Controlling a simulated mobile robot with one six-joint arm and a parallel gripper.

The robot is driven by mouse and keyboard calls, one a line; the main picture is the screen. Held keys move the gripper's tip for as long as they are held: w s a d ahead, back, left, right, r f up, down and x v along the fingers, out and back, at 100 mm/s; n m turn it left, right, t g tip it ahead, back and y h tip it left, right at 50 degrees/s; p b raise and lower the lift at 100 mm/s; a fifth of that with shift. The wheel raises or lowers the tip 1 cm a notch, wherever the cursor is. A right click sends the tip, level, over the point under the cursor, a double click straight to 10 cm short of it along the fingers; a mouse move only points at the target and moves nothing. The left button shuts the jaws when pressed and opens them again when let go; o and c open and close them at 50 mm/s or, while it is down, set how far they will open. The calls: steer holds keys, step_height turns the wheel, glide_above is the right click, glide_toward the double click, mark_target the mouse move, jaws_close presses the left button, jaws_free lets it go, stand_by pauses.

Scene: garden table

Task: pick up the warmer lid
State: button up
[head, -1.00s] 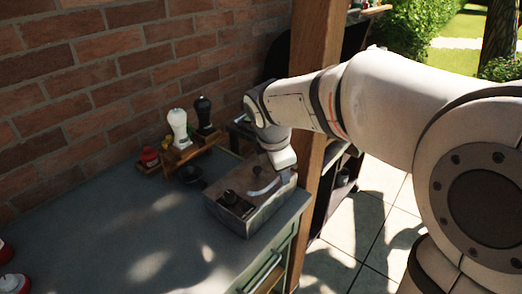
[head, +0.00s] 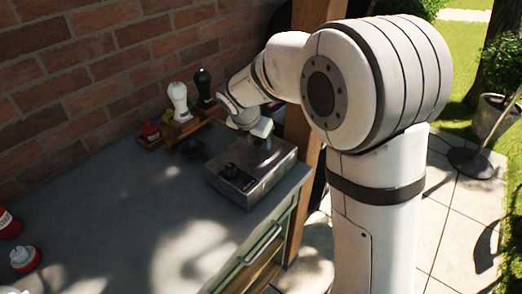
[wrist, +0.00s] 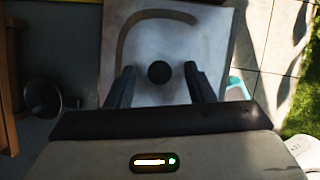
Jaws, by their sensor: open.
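The warmer (head: 240,190) is a grey metal box near the front right of the counter. Its lid (head: 280,158) is the flat metal top, partly hidden by my gripper in the head view. In the wrist view the lid (wrist: 205,35) shows a dark curved band and a round black knob (wrist: 158,72). My gripper (head: 263,140) points down over the lid. In the wrist view my gripper (wrist: 158,84) is open, one finger on each side of the knob, holding nothing. I cannot tell how far above the lid the fingertips are.
A white bottle (head: 179,100) and a black bottle (head: 204,86) stand in a wooden rack by the brick wall. Red bottles (head: 24,258) stand at the left. A wooden post (head: 305,150) rises just right of the warmer.

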steer(key=shift+f, duration=0.15)
jaws_close()
stand_by(0.4)
